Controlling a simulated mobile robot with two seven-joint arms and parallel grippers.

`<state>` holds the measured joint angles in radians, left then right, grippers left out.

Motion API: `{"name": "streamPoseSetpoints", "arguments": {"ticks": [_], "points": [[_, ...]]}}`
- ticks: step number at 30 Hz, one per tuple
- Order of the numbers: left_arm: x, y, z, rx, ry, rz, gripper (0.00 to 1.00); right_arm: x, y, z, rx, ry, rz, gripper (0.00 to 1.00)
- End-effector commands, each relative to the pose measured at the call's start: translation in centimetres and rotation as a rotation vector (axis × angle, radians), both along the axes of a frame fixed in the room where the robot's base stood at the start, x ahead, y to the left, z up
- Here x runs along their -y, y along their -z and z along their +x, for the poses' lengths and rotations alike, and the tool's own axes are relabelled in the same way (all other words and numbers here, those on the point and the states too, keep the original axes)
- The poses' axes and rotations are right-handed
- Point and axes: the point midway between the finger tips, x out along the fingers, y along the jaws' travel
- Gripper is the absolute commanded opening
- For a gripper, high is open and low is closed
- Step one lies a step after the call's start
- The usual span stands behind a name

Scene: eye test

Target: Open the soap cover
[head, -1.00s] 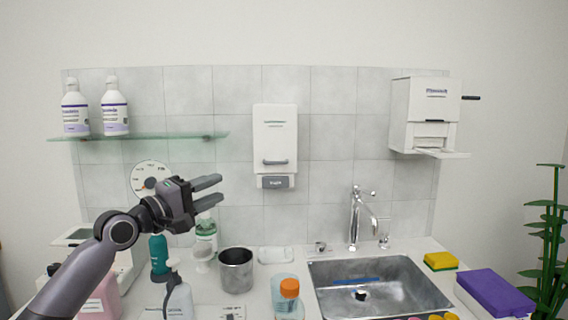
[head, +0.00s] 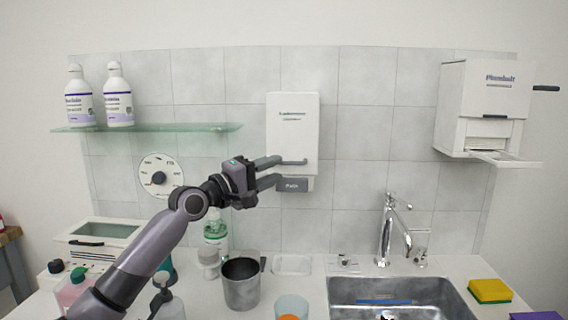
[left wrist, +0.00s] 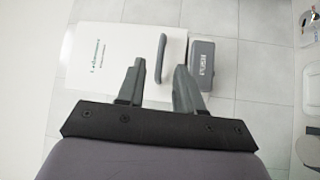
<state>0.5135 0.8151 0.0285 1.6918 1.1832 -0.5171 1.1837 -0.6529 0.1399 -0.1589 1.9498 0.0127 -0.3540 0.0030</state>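The white soap dispenser (head: 292,122) hangs on the tiled wall, its front cover shut. A grey bar handle (head: 297,162) crosses the low part of the cover, partly behind my upper finger in the head view. A dark grey block (head: 295,185) sits below the cover. My left gripper (head: 277,170) is open and empty in front of the dispenser's lower part. In the left wrist view the handle (left wrist: 160,58) shows between and just beyond the two open fingers (left wrist: 158,76); I cannot tell whether they touch it. My right gripper is not in view.
A glass shelf (head: 190,127) with two white bottles is at the left. A metal cup (head: 241,285) and several bottles stand on the counter below my left arm. A towel dispenser (head: 482,105) hangs at the right, above the sink (head: 345,292) and tap (head: 388,232).

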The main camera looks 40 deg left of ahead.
Motion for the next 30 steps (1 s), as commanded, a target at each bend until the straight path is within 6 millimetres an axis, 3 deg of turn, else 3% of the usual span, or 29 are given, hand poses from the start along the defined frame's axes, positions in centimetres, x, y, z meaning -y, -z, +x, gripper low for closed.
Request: {"name": "streamPoseSetpoints", "arguments": {"ticks": [9, 20, 21, 24, 30], "points": [[0.8, -0.5, 3.0, 0.000, 0.000, -0.001, 0.36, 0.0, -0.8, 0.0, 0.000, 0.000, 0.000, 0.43], [0.9, -0.4, 3.5, 0.000, 0.001, 0.001, 0.36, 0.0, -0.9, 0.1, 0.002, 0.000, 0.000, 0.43], [0.9, -0.4, 3.5, -0.001, 0.001, 0.001, 0.33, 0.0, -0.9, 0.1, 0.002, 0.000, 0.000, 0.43], [0.9, -0.4, 3.5, -0.001, 0.001, 0.001, 0.00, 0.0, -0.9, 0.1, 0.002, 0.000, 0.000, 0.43], [0.9, -0.4, 3.5, -0.001, 0.001, 0.001, 0.00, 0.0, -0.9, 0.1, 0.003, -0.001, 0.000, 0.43]]}}
